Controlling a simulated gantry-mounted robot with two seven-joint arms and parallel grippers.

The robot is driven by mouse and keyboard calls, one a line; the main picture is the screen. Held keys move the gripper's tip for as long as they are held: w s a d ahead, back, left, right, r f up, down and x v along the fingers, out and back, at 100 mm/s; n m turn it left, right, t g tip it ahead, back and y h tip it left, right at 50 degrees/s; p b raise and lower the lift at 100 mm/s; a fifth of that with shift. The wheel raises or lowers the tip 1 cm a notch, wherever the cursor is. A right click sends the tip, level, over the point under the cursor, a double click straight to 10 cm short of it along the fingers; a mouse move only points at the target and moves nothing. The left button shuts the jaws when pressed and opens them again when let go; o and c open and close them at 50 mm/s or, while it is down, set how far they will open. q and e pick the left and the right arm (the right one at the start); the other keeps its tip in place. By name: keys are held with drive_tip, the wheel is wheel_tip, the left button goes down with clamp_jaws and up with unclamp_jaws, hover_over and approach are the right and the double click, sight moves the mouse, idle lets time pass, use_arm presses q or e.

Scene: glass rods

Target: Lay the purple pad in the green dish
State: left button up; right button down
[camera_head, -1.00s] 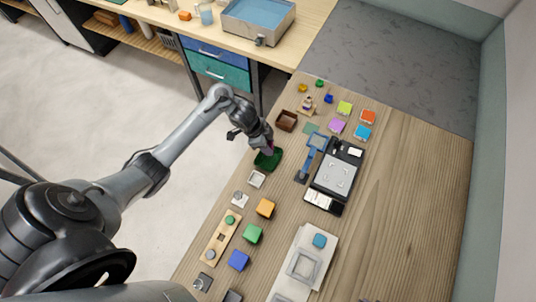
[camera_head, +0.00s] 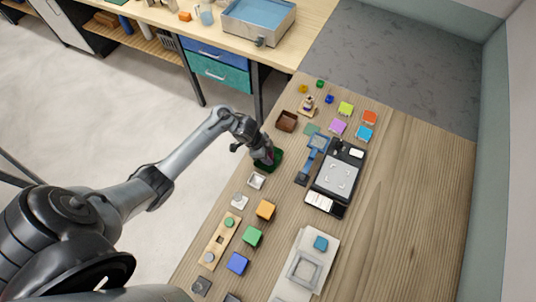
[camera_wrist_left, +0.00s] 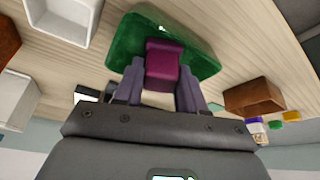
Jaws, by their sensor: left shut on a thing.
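The green dish (camera_head: 277,154) stands near the left edge of the wooden table in the head view. It also shows at the top of the left wrist view (camera_wrist_left: 122,40), upside down to me. My left gripper (camera_head: 267,163) is at the dish, coming from above and the left, and hides much of it. In the wrist view, its two fingers (camera_wrist_left: 158,88) are shut on the purple pad (camera_wrist_left: 165,62). The pad overlaps the dish's inside there; I cannot tell whether it touches the bottom. My right gripper is not in view.
A brown box (camera_head: 287,121) stands behind the dish and a small white dish (camera_head: 256,180) in front. A blue stand (camera_head: 316,148) and a black device (camera_head: 338,178) are to the right. The table's right side is clear.

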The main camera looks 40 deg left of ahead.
use_arm(q)
drive_tip(key=shift+f, duration=0.1)
drive_tip(key=shift+f, duration=0.1)
drive_tip(key=o, duration=1)
drive_tip(key=p+v, duration=0.3)
drive_tip(key=v, duration=0.9)
drive_tip(key=s+d+n+t+y, duration=0.2)
drive_tip(key=s+d+t, duration=0.15)
drive_tip(key=d, duration=0.75)
drive_tip(key=s+r+n+g, duration=0.1)
drive_tip(key=s+r+n, duration=0.1)
drive_tip(key=s, duration=0.2)
drive_tip(key=s+r+n+y, duration=0.1)
drive_tip(key=s+r+n, duration=0.1)
drive_tip(key=s, duration=0.3)
drive_tip(key=s+d+r+n+g, duration=0.1)
drive_tip(key=s+r+n, duration=0.1)
drive_tip(key=s, duration=0.2)
drive_tip(key=shift+s+r+g, duration=0.3)
drive_tip(key=shift+r+g, duration=0.05)
drive_tip(key=shift+r, duration=0.05)
